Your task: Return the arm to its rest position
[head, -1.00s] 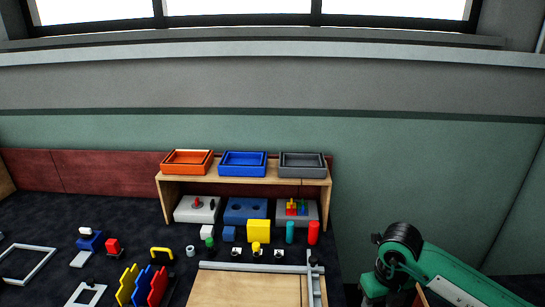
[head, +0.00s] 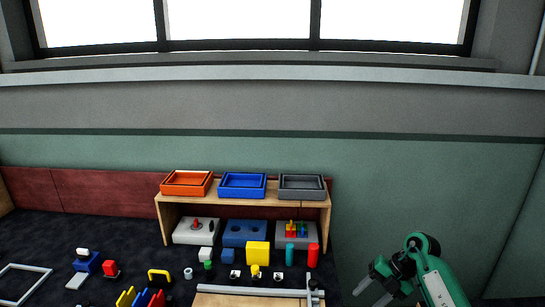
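My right gripper (head: 371,294) shows at the lower right of the head view, at the end of my green and black arm. Its two grey fingers stand apart, with nothing visible between them. It is to the right of the wooden board (head: 245,300) and of the metal bar along the board's far edge, apart from the objects on the table. My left gripper and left arm are not in view.
A wooden shelf (head: 327,205) bears orange (head: 187,195), blue (head: 242,194) and grey (head: 302,194) trays. Blocks, including a yellow one (head: 258,253) and a red cylinder (head: 313,257), stand before it. Coloured parts and a white frame (head: 20,267) lie left. The right side is clear.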

